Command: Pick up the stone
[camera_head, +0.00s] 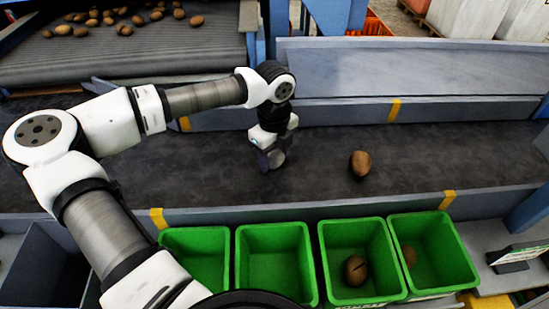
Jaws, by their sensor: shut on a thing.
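My gripper (271,155) points down over the dark conveyor belt (200,163), left of the belt's middle. It is shut on a grey stone (276,159), which shows only in part between and beside the fingers. The stone is low, at or close to the belt surface; I cannot tell whether it touches it. A brown potato (360,163) lies on the belt to the right, apart from my gripper.
Several green bins line the front edge: the left one (180,232) and the second (272,231) look empty. The third (358,226) and fourth (430,222) each hold a potato. A roller table (150,62) with several potatoes stands at the back left. Raised rails edge the belt.

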